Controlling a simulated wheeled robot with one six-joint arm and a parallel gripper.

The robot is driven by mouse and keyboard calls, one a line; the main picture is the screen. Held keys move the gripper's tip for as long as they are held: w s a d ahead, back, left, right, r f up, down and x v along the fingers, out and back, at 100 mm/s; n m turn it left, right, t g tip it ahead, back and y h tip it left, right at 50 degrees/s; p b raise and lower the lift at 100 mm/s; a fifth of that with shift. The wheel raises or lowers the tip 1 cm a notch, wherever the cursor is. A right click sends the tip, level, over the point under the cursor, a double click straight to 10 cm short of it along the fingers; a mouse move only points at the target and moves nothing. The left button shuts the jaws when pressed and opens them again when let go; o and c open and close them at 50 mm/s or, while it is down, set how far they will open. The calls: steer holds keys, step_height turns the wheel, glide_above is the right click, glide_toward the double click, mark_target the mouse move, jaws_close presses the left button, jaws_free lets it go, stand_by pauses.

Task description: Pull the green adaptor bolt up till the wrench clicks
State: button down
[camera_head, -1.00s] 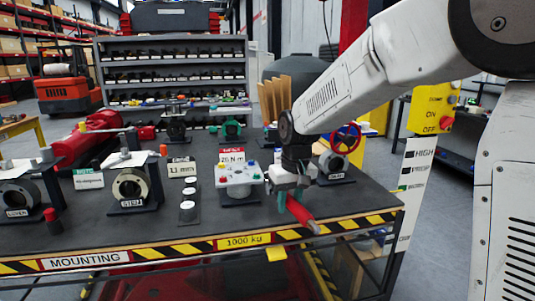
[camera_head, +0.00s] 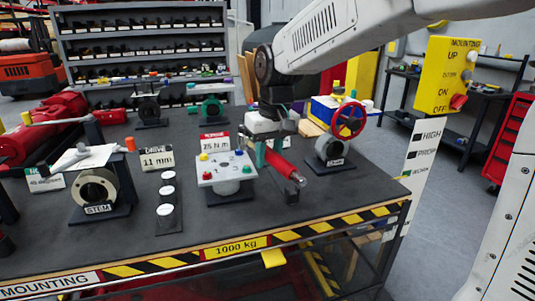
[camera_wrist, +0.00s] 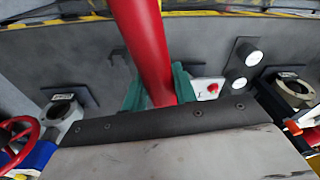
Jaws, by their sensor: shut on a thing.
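My gripper (camera_head: 268,150) is shut on a red-handled wrench (camera_head: 288,168) with a metal end, held tilted above the table. In the wrist view the red handle (camera_wrist: 148,45) runs between the green finger pads. To its left in the head view stands a white plate (camera_head: 225,169) with several small coloured bolts, before the 25 N sign. A small green spot on its right side may be the green adaptor bolt (camera_head: 247,170). The plate shows partly behind a finger in the wrist view (camera_wrist: 207,89). The wrench appears apart from the plate.
A mount with a red handwheel (camera_head: 347,121) stands close right of the wrench. A stand with several white discs (camera_head: 168,207) and the stem mount (camera_head: 95,190) are on the left. The striped table edge (camera_head: 300,233) is in front, with bare tabletop before the plate.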

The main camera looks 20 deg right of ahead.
steer(key=shift+s+f, duration=0.15)
steer(key=shift+f, duration=3.35)
steer(key=shift+s+a+m, duration=0.15)
steer(key=shift+a+m, duration=0.95)
steer(key=shift+a, duration=0.1)
steer(key=shift+a, duration=0.1)
steer(key=shift+a+m+h, duration=0.3)
steer(key=shift+a+m, duration=0.6)
steer(key=shift+a, duration=0.15)
